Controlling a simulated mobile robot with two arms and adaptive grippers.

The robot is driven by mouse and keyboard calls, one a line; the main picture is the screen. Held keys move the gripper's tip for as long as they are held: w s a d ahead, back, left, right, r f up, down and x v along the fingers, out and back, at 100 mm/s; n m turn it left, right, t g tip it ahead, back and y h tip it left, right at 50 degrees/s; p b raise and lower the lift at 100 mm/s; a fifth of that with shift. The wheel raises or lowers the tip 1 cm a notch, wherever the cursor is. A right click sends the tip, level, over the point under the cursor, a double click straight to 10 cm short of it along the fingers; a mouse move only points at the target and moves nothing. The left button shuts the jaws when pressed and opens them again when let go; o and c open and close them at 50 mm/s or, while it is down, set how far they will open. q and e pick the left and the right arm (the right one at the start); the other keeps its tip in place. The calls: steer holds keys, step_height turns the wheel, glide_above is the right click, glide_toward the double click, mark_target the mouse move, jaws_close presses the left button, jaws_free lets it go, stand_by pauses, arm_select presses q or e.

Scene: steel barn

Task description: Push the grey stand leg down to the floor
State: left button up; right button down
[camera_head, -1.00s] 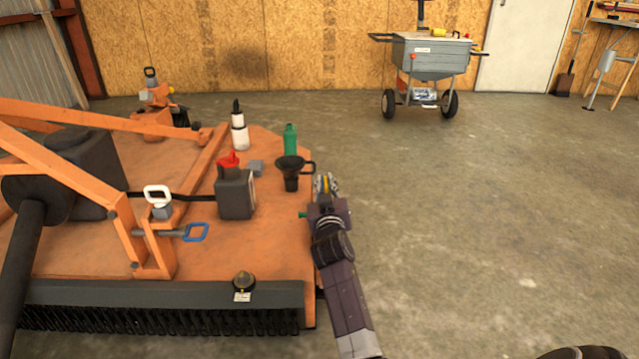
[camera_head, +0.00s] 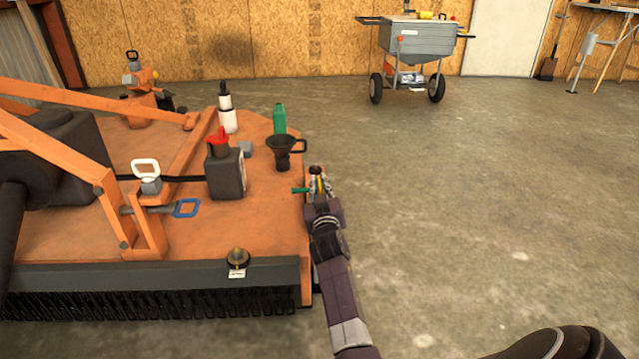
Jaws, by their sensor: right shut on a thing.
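My right gripper (camera_head: 320,184) is at the right edge of the orange mower deck (camera_head: 262,215), its arm coming up from the bottom. It is shut on what looks like the top of the grey stand leg (camera_head: 317,170). The fingers and wrist hide most of the leg, and I cannot see its foot or its contact with the floor. A green pin handle (camera_head: 299,190) sticks out to the left, beside the gripper. My left gripper is not in view.
On the deck stand a black funnel (camera_head: 283,148), a green bottle (camera_head: 279,120), a dark jug with a red cap (camera_head: 226,174) and a white bottle (camera_head: 227,118). Concrete floor (camera_head: 460,220) is clear to the right. A grey wheeled cart (camera_head: 416,42) stands at the back.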

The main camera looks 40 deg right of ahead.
steer(key=c, duration=2)
jaws_free()
steer(key=shift+d+f, duration=0.1)
steer(key=shift+f, duration=0.15)
steer(key=v, duration=0.7)
steer(key=shift+s, duration=0.15)
